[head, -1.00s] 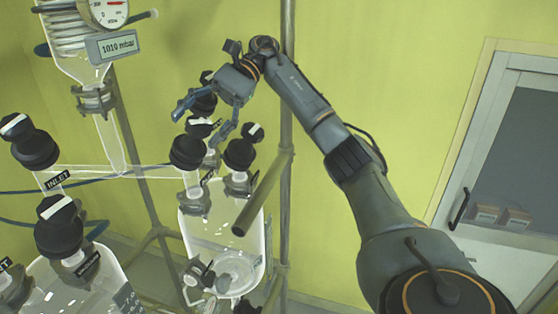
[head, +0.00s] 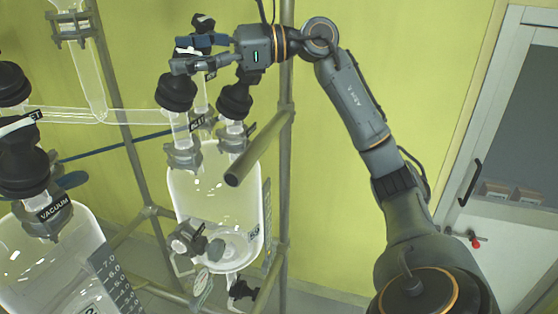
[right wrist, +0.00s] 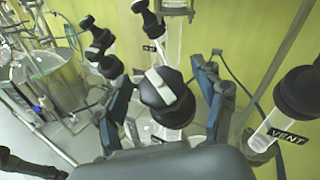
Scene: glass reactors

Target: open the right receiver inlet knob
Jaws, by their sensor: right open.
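The right receiver (head: 215,195) is a clear glass vessel in the middle of the head view, with several black knobs on its top. The inlet knob (head: 177,92) is the front left one, above a small label that seems to read INLET. My right gripper (head: 188,56) is open and comes in from the right at the top of this knob. In the right wrist view the knob (right wrist: 167,97), with a white stripe on top, lies between the two open blue-grey fingers. Whether a finger touches it I cannot tell. My left gripper is not in view.
The vent knob (right wrist: 298,92) stands close to the right finger in the right wrist view. Another black knob (head: 235,100) is just right of the inlet knob. A metal rod end (head: 235,178) sticks out in front of the receiver. A left vessel (head: 50,260) stands at lower left.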

